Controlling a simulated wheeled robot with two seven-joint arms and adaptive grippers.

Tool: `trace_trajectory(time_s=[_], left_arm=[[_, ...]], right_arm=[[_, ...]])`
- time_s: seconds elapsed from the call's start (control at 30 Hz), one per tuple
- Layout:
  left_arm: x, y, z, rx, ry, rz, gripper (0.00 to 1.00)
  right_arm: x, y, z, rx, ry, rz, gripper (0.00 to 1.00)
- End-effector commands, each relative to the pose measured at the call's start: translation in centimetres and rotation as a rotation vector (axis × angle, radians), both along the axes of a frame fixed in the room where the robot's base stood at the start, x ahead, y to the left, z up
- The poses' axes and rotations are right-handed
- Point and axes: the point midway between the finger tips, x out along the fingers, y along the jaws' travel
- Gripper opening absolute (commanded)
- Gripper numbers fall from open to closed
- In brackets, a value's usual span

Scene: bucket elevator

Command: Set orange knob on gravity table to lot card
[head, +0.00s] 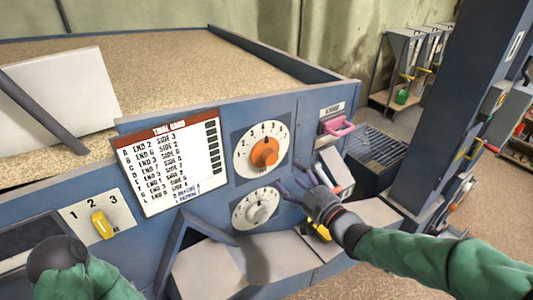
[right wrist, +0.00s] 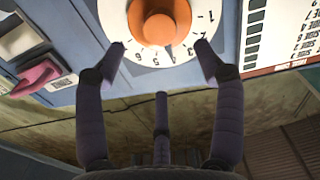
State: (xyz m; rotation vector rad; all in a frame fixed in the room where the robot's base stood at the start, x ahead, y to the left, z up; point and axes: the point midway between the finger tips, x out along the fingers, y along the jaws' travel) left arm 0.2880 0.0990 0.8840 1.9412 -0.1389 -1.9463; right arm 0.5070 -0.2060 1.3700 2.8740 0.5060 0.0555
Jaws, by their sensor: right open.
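The orange knob (head: 265,152) sits on a white numbered dial (head: 247,165) on the blue front panel of the gravity table (head: 285,75); its exact setting is unclear. My right gripper (head: 290,178) is open and empty, just below and right of the knob. In the right wrist view the knob (right wrist: 158,27) is ahead of and between the spread fingertips (right wrist: 161,48), with no visible grip on it. A white card with a red heading (head: 170,160) lists END and SIDE settings left of the dial. My left arm's dark end (head: 57,257) shows at lower left without visible fingers.
A grey knob (head: 258,212) on a second dial is directly below the orange one. A yellow switch (head: 103,225) is at left. A pink handle (head: 338,127) sticks out at right; it also shows in the right wrist view (right wrist: 37,77). A blue column (head: 445,110) stands farther right.

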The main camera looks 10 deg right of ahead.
Motion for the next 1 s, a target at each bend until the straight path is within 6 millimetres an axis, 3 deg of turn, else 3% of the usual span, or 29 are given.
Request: trace_trajectory(time_s=[0.6, 1.0], left_arm=[[0.0, 0.0, 1.3, 0.000, 0.001, 0.000, 0.40], [0.0, 0.0, 1.4, 0.000, 0.000, 0.000, 0.40]], right_arm=[[8.5, 3.1, 0.0, 0.001, 0.001, 0.002, 0.69], [9.6, 3.5, 0.0, 0.001, 0.001, 0.000, 0.69]])
